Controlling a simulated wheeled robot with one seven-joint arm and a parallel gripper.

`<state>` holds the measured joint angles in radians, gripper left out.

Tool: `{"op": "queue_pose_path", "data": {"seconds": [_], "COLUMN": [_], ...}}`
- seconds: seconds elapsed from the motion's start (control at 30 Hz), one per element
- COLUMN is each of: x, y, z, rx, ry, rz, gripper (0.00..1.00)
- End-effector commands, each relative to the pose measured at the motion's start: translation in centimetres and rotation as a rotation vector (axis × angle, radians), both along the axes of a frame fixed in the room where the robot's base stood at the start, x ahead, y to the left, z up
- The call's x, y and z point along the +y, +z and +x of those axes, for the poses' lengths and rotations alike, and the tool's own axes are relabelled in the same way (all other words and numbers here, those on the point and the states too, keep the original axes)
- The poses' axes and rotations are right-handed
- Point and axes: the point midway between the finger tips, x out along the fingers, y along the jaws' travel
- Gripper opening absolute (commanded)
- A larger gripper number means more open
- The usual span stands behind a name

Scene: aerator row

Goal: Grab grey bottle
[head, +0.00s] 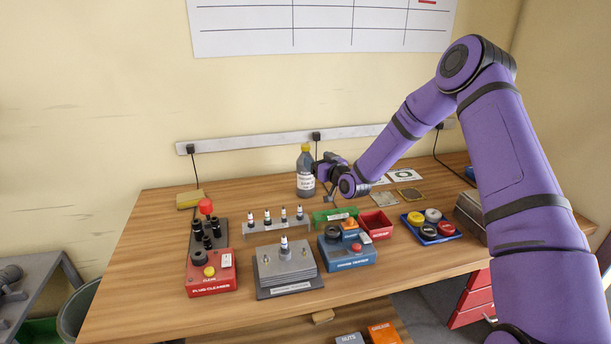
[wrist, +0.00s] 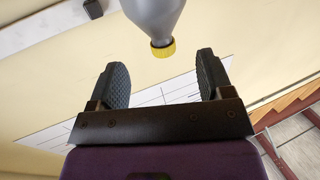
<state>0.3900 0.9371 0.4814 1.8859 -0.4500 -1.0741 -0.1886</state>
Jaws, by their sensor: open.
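The grey bottle (head: 305,172) stands upright at the back of the wooden bench, with a yellow cap and a white label. In the wrist view its tapered grey neck (wrist: 156,18) and yellow cap (wrist: 162,48) show upside down at the top, just beyond the fingertips and between their lines. My gripper (head: 320,170) is close to the bottle's right side in the head view. In the wrist view my gripper (wrist: 160,75) is open, with nothing between its two dark ridged fingers. I cannot tell from the head view whether a finger touches the bottle.
A rack of spark plugs (head: 275,228), a green tray (head: 335,216) and a red bin (head: 375,225) stand in front of the bottle. A yellow block (head: 189,199) lies at the back left. Bare bench lies left of the bottle. The wall strip (head: 260,141) runs behind.

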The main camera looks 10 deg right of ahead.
Motion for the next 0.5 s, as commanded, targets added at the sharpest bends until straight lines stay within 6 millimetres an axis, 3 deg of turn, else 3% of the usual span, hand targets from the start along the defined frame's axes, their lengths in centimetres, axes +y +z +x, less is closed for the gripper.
{"op": "queue_pose_path", "data": {"seconds": [0.5], "x": [1.8], "y": [0.5], "z": [4.9], "rx": [0.0], "ry": [0.0], "rz": [0.0], "gripper": [0.73]}}
